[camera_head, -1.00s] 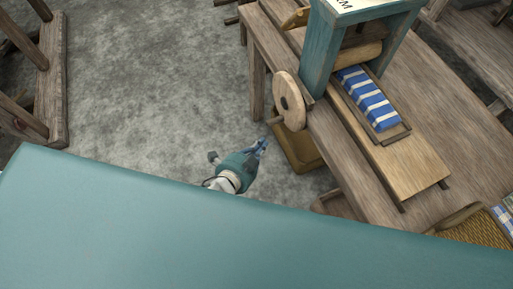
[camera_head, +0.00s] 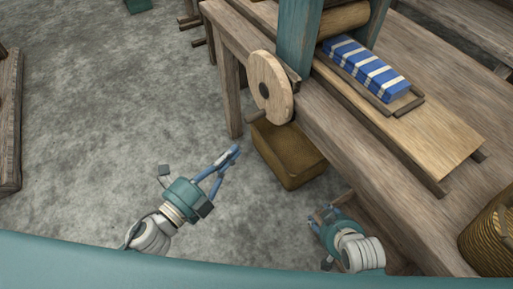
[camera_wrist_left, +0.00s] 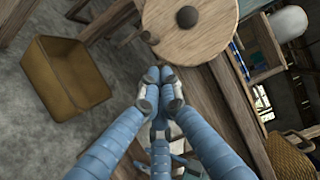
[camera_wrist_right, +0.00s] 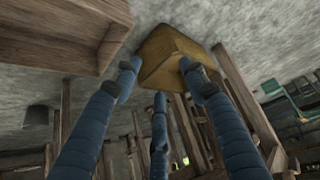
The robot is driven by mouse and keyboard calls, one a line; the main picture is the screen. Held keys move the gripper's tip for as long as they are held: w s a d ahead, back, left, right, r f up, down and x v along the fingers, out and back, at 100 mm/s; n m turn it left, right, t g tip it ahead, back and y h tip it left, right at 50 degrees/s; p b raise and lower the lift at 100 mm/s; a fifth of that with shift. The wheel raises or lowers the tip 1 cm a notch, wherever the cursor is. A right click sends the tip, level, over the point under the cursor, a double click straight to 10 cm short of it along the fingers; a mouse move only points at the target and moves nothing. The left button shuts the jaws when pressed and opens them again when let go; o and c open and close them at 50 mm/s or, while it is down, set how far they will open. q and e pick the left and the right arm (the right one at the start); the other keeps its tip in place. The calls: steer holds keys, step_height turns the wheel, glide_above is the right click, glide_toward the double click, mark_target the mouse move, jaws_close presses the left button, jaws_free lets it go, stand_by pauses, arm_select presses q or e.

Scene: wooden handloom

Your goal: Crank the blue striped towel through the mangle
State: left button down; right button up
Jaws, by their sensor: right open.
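The blue and white striped towel (camera_head: 366,68) lies folded flat in a low wooden frame on the mangle's feed board, just in front of the roller (camera_head: 344,17). The mangle's round crank wheel (camera_head: 276,90) with its peg handle (camera_head: 255,116) stands at the bench's left side; the wheel also shows large in the left wrist view (camera_wrist_left: 200,22). My left gripper (camera_head: 235,152) is shut and empty, below and left of the wheel, apart from the handle. My right gripper (camera_head: 325,213) is open and empty, low beside the bench's front edge.
A brown bin (camera_head: 290,160) stands on the floor under the wheel, between my grippers and the bench. A wicker basket (camera_head: 490,240) is at the right edge. The grey floor at left (camera_head: 100,130) is clear.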

arm_select(q)
step_height(320, 180, down, 3)
steer(key=s+m+h+b, duration=0.2)
steer(key=m+h+b, duration=0.1)
steer(key=m+b, duration=0.1)
arm_select(e)
step_height(320, 180, up, 9)
steer(key=t, duration=0.2)
arm_select(q)
steer(key=p, duration=0.1)
glide_toward(270, 119)
steer(key=shift+g, duration=0.4)
steer(key=x, duration=0.5)
steer(key=shift+s+d+r, duration=0.1)
steer(key=shift+d+r, duration=0.05)
steer(key=shift+r, duration=0.05)
steer(key=shift+w+r, duration=0.15)
steer(key=shift+w, duration=0.15)
arm_select(e)
steer(key=s+d+f+g, duration=0.2)
steer(key=s+f, duration=0.1)
steer(key=s, duration=0.1)
steer(key=shift+s+d+g, duration=0.25)
steer(key=shift+s+g, duration=0.1)
steer(key=shift+g, duration=0.05)
steer(key=shift+f, duration=0.1)
